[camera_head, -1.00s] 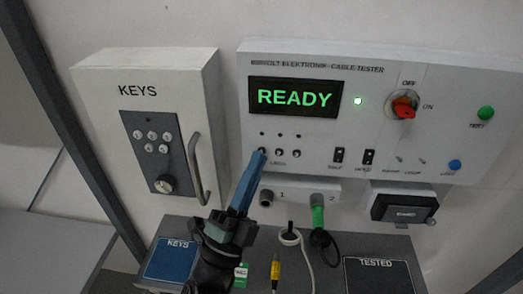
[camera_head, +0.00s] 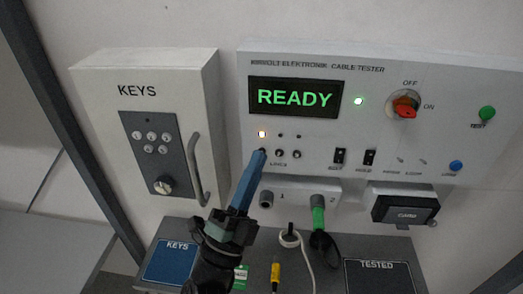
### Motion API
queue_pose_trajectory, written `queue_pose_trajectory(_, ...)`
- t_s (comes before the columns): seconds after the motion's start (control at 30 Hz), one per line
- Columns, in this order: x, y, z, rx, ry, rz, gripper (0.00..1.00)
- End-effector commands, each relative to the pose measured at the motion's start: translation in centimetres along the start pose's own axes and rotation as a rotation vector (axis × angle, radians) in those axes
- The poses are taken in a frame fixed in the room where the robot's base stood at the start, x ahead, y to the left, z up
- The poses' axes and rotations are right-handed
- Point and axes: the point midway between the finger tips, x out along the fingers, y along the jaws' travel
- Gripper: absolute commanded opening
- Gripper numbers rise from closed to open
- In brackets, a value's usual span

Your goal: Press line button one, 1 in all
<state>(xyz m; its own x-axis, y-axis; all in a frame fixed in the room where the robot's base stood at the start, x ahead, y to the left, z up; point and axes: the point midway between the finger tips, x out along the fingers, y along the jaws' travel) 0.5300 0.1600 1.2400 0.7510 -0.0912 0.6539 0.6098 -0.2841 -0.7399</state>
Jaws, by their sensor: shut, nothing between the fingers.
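The cable tester panel (camera_head: 440,120) is on the wall, its green display (camera_head: 295,97) reading READY. A row of small dark line buttons sits under it, with the middle one (camera_head: 280,154) and the right one (camera_head: 297,155) in plain view. The leftmost button is mostly hidden behind my fingertips. The small lamp (camera_head: 262,134) above that leftmost button is lit; the two lamps to its right are dark. My gripper (camera_head: 260,156) is shut and empty, its blue fingertips at the leftmost button. I cannot tell whether they touch it.
A KEYS box (camera_head: 150,80) with keypad and handle stands to the left. Below the panel are sockets one (camera_head: 267,198) and two, a green plug (camera_head: 318,215) in socket two, and a white cable loop. KEYS (camera_head: 171,262) and TESTED (camera_head: 377,277) trays lie below.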

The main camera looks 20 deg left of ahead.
Motion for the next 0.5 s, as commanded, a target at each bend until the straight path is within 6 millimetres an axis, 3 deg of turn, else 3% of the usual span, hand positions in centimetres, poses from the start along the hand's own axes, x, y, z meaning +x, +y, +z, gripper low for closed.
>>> queue_pose_trajectory(0.5, -0.86, -0.63, -0.62, 0.0, 0.0, 0.0, 0.0)
